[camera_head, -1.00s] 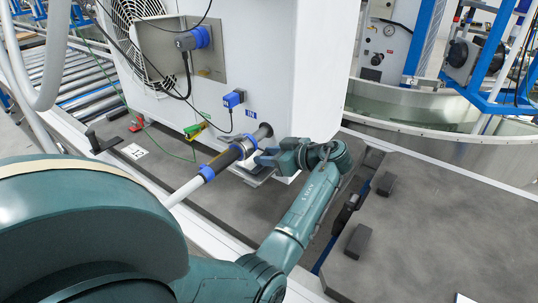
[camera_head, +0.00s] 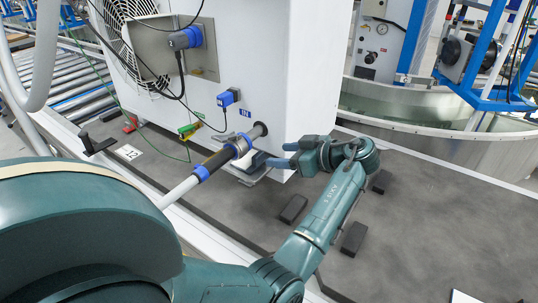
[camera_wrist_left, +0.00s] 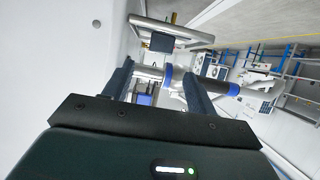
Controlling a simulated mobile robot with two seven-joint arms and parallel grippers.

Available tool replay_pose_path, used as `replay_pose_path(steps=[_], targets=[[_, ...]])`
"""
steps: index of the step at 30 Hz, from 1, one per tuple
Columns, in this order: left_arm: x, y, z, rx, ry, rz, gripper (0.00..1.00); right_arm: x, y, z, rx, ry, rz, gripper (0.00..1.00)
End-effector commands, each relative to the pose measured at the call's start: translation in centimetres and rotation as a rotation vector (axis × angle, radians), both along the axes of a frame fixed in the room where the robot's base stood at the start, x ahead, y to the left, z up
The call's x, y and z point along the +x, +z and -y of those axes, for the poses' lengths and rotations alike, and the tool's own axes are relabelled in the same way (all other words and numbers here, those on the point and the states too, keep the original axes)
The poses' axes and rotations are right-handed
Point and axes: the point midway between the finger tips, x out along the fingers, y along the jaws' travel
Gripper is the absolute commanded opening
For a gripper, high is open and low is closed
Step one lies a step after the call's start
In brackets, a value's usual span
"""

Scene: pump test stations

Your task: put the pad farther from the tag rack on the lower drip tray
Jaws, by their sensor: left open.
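My left gripper (camera_head: 279,154) is open beside the white cabinet, to the right of the hose coupling; its two fingers (camera_wrist_left: 157,72) stand apart in the left wrist view with nothing gripped. A metal tray (camera_head: 245,176) juts from the cabinet's lower side, below the coupling. A dark block (camera_wrist_left: 162,42), perhaps a pad, shows at the tray beyond the fingers; its contact with the tray is unclear. Dark pads lie on the grey mat: one left of my forearm (camera_head: 293,208), one beside it (camera_head: 354,238) and one behind it (camera_head: 381,181). My right gripper and the tag rack are not identifiable.
The white cabinet (camera_head: 262,60) stands close behind the gripper. A black hose with blue collars (camera_head: 216,161) runs from its pipe toward the front left. A round metal tank (camera_head: 450,146) stands behind the mat. The grey mat (camera_head: 450,220) is largely clear at the right.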

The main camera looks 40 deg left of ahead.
Motion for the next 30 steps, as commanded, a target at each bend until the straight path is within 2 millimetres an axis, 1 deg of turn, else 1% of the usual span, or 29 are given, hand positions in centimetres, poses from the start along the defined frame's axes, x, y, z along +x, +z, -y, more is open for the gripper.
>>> replay_pose_path(steps=[1, 3, 6, 9, 14, 26, 30], targets=[[0.2, 0.4, 1.1, -0.001, -0.003, 0.001, 0.57, 0.0, -0.1, 0.0, -0.001, -0.001, 0.002, 0.36], [0.3, 0.9, 2.3, -0.001, -0.001, 0.002, 0.57, 0.0, 0.0, 0.1, -0.001, -0.001, 0.006, 0.36], [0.4, 1.5, 3.6, 0.000, -0.001, 0.000, 0.57, -0.1, 0.3, 0.1, 0.001, -0.003, 0.012, 0.36], [0.5, 1.8, 4.4, 0.000, -0.001, 0.001, 0.57, -0.1, 0.4, 0.1, 0.001, -0.003, 0.014, 0.36], [0.5, 2.0, 4.8, 0.001, 0.001, 0.000, 0.57, -0.3, 0.3, 0.2, 0.001, -0.004, 0.010, 0.36], [0.5, 2.0, 4.8, 0.001, 0.001, 0.000, 0.57, -0.3, 0.3, 0.2, 0.001, -0.004, 0.010, 0.36], [0.5, 2.0, 4.8, 0.001, 0.001, 0.000, 0.57, 0.0, 0.5, 0.2, -0.003, 0.000, 0.020, 0.36]])
